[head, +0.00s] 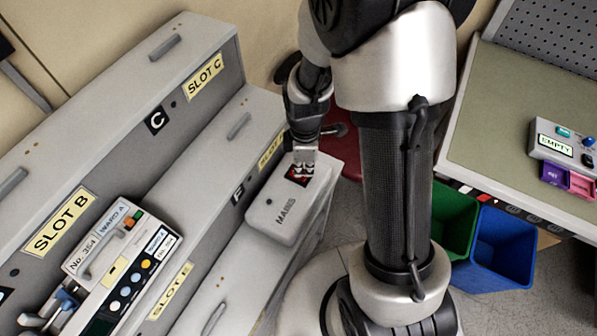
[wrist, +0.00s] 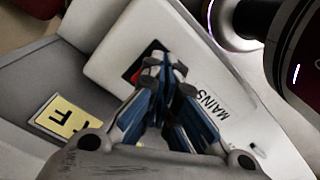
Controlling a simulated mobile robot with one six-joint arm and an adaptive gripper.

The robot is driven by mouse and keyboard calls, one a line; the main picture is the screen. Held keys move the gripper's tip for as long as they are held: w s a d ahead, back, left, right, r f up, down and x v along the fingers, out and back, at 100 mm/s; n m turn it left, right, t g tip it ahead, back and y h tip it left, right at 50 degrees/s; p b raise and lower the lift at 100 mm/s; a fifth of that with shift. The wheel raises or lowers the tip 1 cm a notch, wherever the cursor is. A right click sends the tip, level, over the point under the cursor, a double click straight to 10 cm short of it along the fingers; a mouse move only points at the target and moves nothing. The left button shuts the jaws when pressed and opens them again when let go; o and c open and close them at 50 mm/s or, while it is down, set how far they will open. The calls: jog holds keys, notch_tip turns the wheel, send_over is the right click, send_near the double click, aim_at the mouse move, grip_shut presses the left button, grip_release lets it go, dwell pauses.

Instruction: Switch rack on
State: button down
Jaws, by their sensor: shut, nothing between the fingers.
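The rack (head: 215,185) is a grey stepped unit with yellow slot labels on the left of the head view. At its right end is a pale box marked MAINS (head: 275,222), with a black and red switch (head: 299,174) on its top. My gripper (head: 303,150) is shut and empty, its tips at the switch in the head view. In the wrist view the shut fingers (wrist: 168,75) lie over the MAINS box (wrist: 105,40) and cover most of the switch (wrist: 137,72). Whether the tips touch it, and which way it is set, I cannot tell.
A pump marked No. 354 (head: 125,262) sits on the rack below SLOT B. A green bin (head: 452,215) and a blue bin (head: 505,245) stand right of my arm. A bench (head: 510,130) at the right holds a device labelled EMPTY (head: 557,142).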

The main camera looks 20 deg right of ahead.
jog(key=shift+f+b, duration=0.45)
jog(key=shift+f, duration=0.15)
jog(key=shift+r, duration=0.15)
jog(key=shift+r+p, duration=2.85)
jog(key=shift+r, duration=0.55)
jog(key=shift+r, duration=0.15)
notch_tip(320, 180, up, 7)
jog(key=m+t, duration=0.1)
jog(key=m, duration=0.2)
notch_tip(320, 180, up, 10)
jog(key=m+t, duration=0.2)
jog(key=m, duration=0.2)
send_over(304, 178)
jog(key=s, duration=0.5)
jog(key=s+r+m+t, duration=0.1)
jog(key=s+r+m, duration=0.6)
jog(key=s, duration=0.3)
jog(key=shift+a+m+t, duration=0.3)
jog(key=shift+a, duration=0.1)
